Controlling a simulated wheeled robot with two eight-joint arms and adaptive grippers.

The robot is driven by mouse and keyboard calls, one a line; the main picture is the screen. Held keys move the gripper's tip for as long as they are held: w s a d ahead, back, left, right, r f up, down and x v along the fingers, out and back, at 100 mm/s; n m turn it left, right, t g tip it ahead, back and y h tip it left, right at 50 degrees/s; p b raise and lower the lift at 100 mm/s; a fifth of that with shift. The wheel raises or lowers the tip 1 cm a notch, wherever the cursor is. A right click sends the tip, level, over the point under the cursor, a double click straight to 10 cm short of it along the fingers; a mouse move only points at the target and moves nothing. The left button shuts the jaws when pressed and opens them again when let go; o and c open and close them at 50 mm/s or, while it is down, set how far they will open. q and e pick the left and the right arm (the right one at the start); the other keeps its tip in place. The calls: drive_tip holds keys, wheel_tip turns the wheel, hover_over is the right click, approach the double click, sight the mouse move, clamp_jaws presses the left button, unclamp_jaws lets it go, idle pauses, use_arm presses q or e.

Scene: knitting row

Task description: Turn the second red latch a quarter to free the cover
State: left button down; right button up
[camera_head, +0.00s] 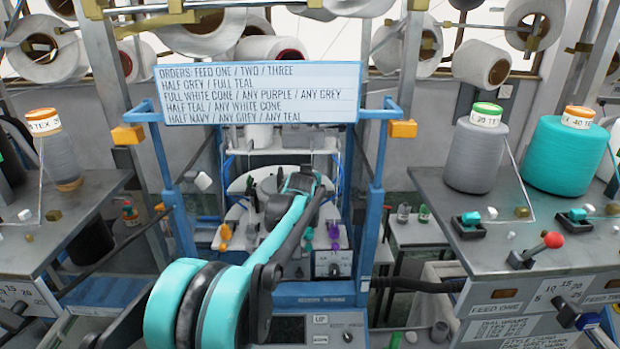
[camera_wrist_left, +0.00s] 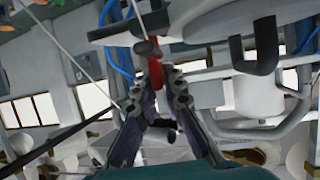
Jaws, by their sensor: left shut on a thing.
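My left arm reaches from the lower left into the middle of the knitting machine (camera_head: 315,295) in the head view. My left gripper (camera_wrist_left: 163,80) shows in the left wrist view, its two dark fingers closed around the end of a narrow red latch (camera_wrist_left: 155,70). The latch runs up and slightly left from the fingertips, beside a grey rod end. I cannot tell which latch in the row it is, nor its exact angle. In the head view my own arm hides the fingertips and the latch. My right gripper is not in view.
An order board (camera_head: 262,93) hangs on a blue frame (camera_head: 377,215) above the machine. The side tables carry a grey cone (camera_head: 475,157), a teal cone (camera_head: 565,157) and a red-knobbed lever (camera_head: 553,240). Blue posts stand close on both sides of my arm.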

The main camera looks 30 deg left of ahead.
use_arm(q)
drive_tip(key=shift+n+g+y, duration=0.5)
drive_tip(key=shift+n+y, duration=0.2)
drive_tip(key=shift+n, duration=0.1)
drive_tip(key=c, duration=1.6)
unclamp_jaws()
drive_tip(key=shift+f, duration=0.1)
drive_tip(key=v, duration=1.2)
drive_tip(key=shift+d, duration=0.1)
